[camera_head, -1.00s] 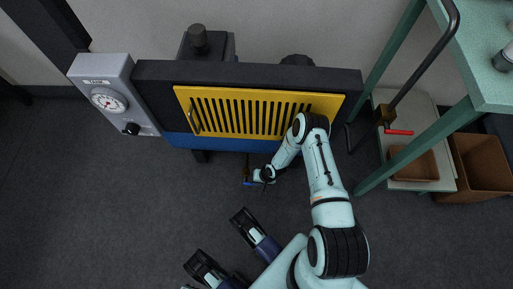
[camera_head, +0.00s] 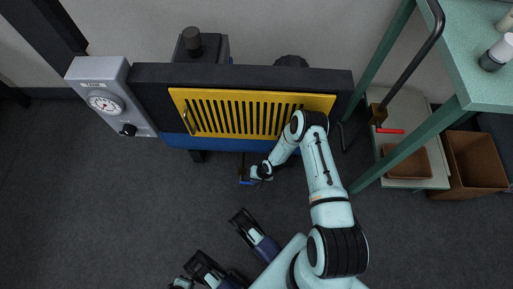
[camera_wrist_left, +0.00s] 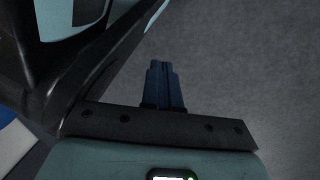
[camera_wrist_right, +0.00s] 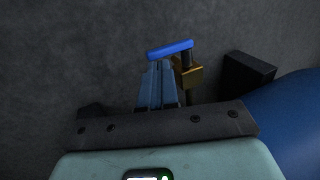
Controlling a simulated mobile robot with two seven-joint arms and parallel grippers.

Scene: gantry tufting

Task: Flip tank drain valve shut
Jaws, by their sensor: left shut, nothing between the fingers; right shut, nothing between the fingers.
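A valve with a blue lever (camera_wrist_right: 170,49) on a brass body (camera_wrist_right: 188,75) shows in the right wrist view, beside the blue tank (camera_wrist_right: 285,115). The lever lies nearly level across that picture. In the head view the blue lever (camera_head: 245,183) is a small strip below the machine's front edge. My right gripper (camera_wrist_right: 157,64) is shut and empty, its fingertips right at the lever's left part; I cannot tell whether they touch. My left gripper (camera_wrist_left: 163,64) is shut and empty above bare floor in the left wrist view.
The machine has a yellow slatted panel (camera_head: 250,114) and a grey gauge box (camera_head: 112,96) at its left. A green table (camera_head: 480,75) stands at right, near another brass valve with a red lever (camera_head: 390,131). Brown bins (camera_head: 472,165) sit below. The floor at left is clear.

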